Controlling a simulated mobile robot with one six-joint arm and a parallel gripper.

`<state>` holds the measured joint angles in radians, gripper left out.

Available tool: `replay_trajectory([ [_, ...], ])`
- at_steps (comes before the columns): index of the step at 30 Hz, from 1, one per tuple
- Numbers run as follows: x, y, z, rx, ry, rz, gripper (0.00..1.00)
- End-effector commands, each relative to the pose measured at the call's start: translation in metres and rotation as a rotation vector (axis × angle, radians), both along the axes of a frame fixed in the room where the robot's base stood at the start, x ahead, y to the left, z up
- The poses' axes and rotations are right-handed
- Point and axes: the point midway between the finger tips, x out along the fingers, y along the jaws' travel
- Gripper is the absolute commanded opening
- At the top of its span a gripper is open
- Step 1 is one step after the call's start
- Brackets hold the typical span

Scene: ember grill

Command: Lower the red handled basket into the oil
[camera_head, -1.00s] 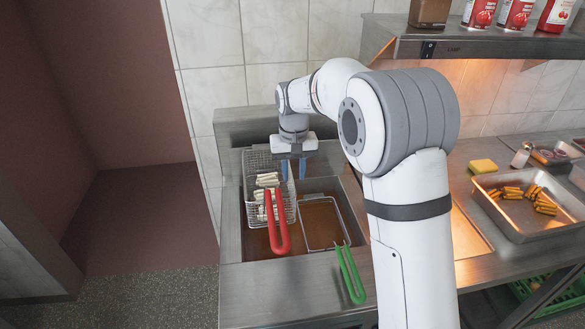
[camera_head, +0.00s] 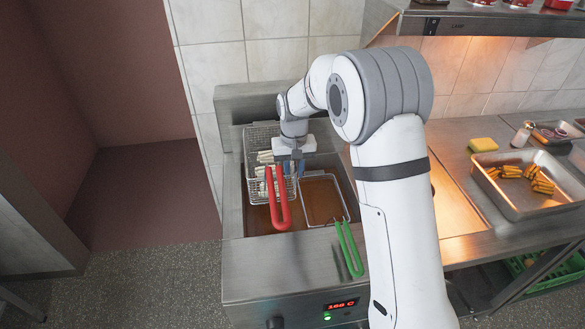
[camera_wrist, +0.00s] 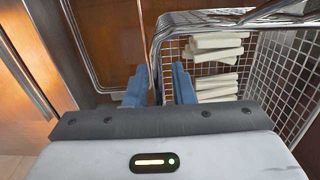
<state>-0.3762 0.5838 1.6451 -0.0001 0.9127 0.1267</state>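The wire basket (camera_head: 258,137) with the red handle (camera_head: 277,203) holds pale uncooked fries (camera_head: 266,172) over the left side of the fryer. Its handle points toward the front. Brown oil (camera_head: 258,217) shows below and in front of it. My gripper (camera_head: 293,168) is at the basket's right side, pointing down. In the wrist view, the blue fingers (camera_wrist: 158,88) stand on either side of the basket's rim wire (camera_wrist: 154,60), with a gap still visible between them. The fries (camera_wrist: 214,62) lie just right of the fingers there.
A second wire basket (camera_head: 337,181) with a green handle (camera_head: 349,250) sits low in the oil on the right. A steel tray of browned fries (camera_head: 541,200), a yellow sponge (camera_head: 483,145) and a shaker (camera_head: 522,134) are on the right counter. A shelf (camera_head: 470,22) hangs above.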

Motion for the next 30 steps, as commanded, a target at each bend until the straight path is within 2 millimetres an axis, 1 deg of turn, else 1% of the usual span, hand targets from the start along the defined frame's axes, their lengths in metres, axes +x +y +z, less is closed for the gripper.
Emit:
replay_trajectory([
  [1,0.0,0.0002,0.0002,0.0,0.0,0.0,0.18],
  [8,0.0,0.0005,0.0003,0.0,0.0,0.001,0.0],
  [18,-0.0002,0.0009,0.0004,0.0,0.0,0.002,0.0],
  [19,-0.0002,0.0009,0.0004,0.0,0.0,0.002,0.04],
  [27,-0.0003,0.0013,0.0004,0.0,0.0,0.002,0.26],
  [28,-0.0003,0.0013,0.0004,0.0,0.0,0.002,0.28],
  [30,-0.0003,0.0014,0.0004,0.0,0.0,0.002,0.28],
])
